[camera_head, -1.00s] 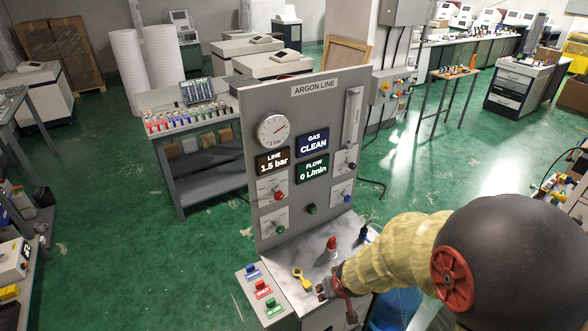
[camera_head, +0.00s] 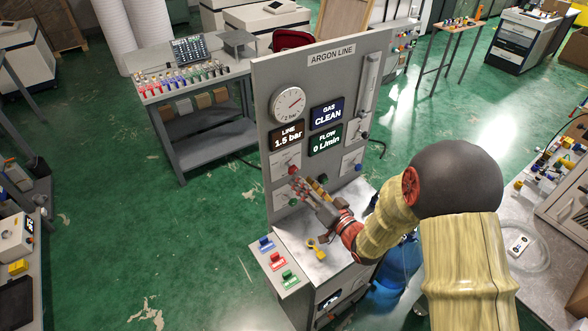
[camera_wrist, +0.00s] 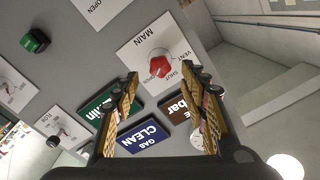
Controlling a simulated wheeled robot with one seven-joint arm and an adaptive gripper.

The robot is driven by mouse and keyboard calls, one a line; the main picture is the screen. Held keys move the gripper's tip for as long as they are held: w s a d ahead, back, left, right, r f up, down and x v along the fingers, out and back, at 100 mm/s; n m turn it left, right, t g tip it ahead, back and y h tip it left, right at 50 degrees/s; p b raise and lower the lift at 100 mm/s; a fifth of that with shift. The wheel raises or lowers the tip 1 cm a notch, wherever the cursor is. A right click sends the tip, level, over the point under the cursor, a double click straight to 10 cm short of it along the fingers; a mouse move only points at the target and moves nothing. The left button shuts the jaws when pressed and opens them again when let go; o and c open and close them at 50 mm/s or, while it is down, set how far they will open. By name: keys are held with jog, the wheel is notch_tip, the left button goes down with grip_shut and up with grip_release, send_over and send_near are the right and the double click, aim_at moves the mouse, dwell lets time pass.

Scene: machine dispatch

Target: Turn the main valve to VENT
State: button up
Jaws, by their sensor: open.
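The main valve is a red knob (camera_wrist: 160,64) on a white plate marked MAIN, VENT, SHUT and OPEN. It shows upside down in the wrist view, and I cannot tell for sure which mark it points to. In the head view the knob (camera_head: 293,170) is on the lower left of the grey ARGON LINE panel (camera_head: 264,100). My gripper (camera_wrist: 161,72) is open and empty. Its fingers appear either side of the knob in the wrist view, apart from it as far as I can see. In the head view my gripper (camera_head: 302,184) is just in front of the panel, below the knob.
The panel carries a gauge (camera_head: 288,104), GAS CLEAN, LINE 1.5 bar and FLOW 0 L/min displays, and other knobs, including a green one (camera_wrist: 35,41). A yellow tag (camera_head: 317,249) lies on the ledge below.

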aim_at(293, 170)
jog(key=x, duration=0.7)
jog(key=shift+p, duration=0.3)
jog(key=shift+c, duration=0.7)
grip_shut()
